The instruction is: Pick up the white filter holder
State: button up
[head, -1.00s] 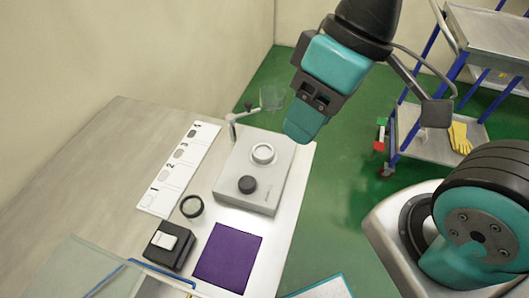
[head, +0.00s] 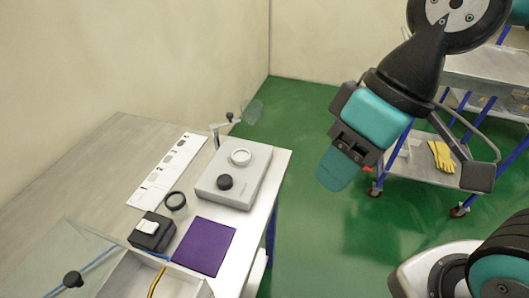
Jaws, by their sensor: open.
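A white ring (head: 240,157), which could be the white filter holder, sits on the grey instrument (head: 209,188) on the bench. A small white piece (head: 147,227) also lies on top of a black block (head: 151,240) nearer the front; I cannot tell for certain which one is the holder. My gripper (head: 340,169) has teal fingers, is open and empty, and hangs over the green floor, right of the bench and apart from everything on it. The far finger is mostly hidden.
A clear lid (head: 253,112) stands raised on a bent arm behind the instrument. A black ring (head: 175,201), purple mat (head: 206,246) and numbered white strip (head: 168,173) lie on the bench. A glass-lidded box (head: 190,284) is front left. A trolley (head: 420,164) stands right.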

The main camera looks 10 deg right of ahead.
aim_at(240, 156)
jog(key=z, duration=1.5)
jog(key=i, duration=2.4)
jog(key=u, duration=3.55)
jog(key=i, duration=0.55)
